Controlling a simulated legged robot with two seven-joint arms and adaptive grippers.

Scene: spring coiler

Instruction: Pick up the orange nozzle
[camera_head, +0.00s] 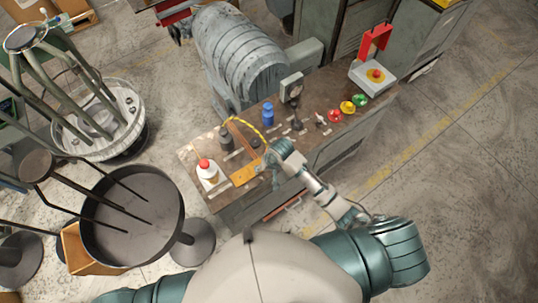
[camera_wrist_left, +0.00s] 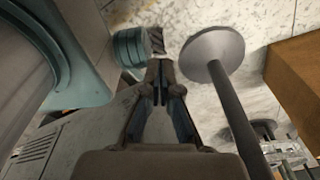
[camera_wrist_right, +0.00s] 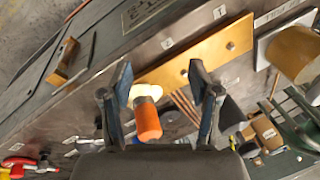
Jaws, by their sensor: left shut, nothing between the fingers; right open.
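The orange nozzle (camera_wrist_right: 147,118) shows in the right wrist view as a short orange cylinder between and below the open fingers, with a pale yellow part at its end. My right gripper (camera_wrist_right: 162,92) is open around its line of sight; I cannot tell whether a finger touches it. In the head view my right gripper (camera_head: 271,160) is over the bench beside the yellow plate (camera_head: 246,173), and I cannot make out the nozzle there. My left gripper (camera_wrist_left: 160,78) is shut and empty in the left wrist view, away from the bench.
The workbench (camera_head: 225,200) carries a white bottle with a red cap (camera_head: 207,174), a blue bottle (camera_head: 268,113), a yellow cable (camera_head: 247,124) and red, yellow and green buttons (camera_head: 347,107). A red-framed device (camera_head: 374,72) stands at its far end.

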